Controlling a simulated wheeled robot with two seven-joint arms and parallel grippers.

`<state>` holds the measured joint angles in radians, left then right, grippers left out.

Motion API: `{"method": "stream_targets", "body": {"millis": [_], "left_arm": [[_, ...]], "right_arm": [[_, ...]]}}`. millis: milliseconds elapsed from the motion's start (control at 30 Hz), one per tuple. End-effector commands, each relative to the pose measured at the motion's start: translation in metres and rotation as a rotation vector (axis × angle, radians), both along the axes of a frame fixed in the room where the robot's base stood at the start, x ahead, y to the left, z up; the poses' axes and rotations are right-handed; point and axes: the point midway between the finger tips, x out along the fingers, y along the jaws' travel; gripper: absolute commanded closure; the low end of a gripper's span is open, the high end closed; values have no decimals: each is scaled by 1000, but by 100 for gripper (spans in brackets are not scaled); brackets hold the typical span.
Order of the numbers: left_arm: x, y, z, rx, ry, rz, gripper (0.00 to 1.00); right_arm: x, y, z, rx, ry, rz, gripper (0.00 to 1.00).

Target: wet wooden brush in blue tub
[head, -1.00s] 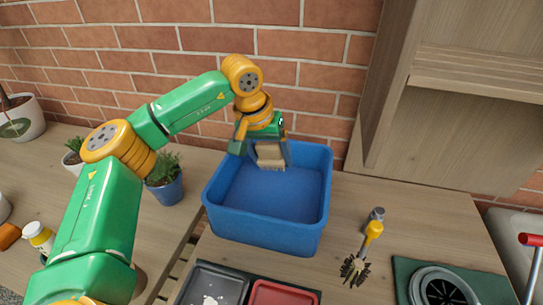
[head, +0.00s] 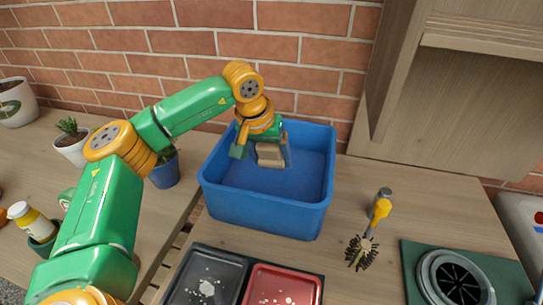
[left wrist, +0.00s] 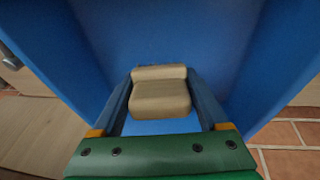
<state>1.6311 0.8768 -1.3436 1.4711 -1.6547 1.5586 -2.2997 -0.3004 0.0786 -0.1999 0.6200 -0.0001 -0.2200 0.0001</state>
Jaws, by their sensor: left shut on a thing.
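The blue tub (head: 265,212) stands on the wooden table near the brick wall; its floor shows blue, and I cannot tell whether water is in it. My left gripper (head: 270,155) reaches down inside the tub at its back. It is shut on the wooden brush (head: 270,160), a pale tan block. In the left wrist view the brush (left wrist: 160,92) sits between both fingers, with blue tub walls around it. Its bristles are hidden from that view. My right gripper is not in view.
In front of the tub are a black tray (head: 207,272) and a red tray (head: 283,284), both with pale specks. A yellow-handled brush (head: 381,210) with dark bristles lies to the right, near a green mat (head: 416,262). Potted plants stand at left.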

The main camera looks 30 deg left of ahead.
Motion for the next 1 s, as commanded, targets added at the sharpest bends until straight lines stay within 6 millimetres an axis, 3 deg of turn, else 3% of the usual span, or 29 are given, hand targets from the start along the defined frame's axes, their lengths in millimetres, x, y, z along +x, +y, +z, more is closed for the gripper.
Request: {"method": "stream_targets", "body": {"millis": [167,1000], "left_arm": [[0,0,9,0,0,0,68],[0,0,99,-1,0,0,68]], "right_arm": [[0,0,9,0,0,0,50],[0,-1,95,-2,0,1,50]]}}
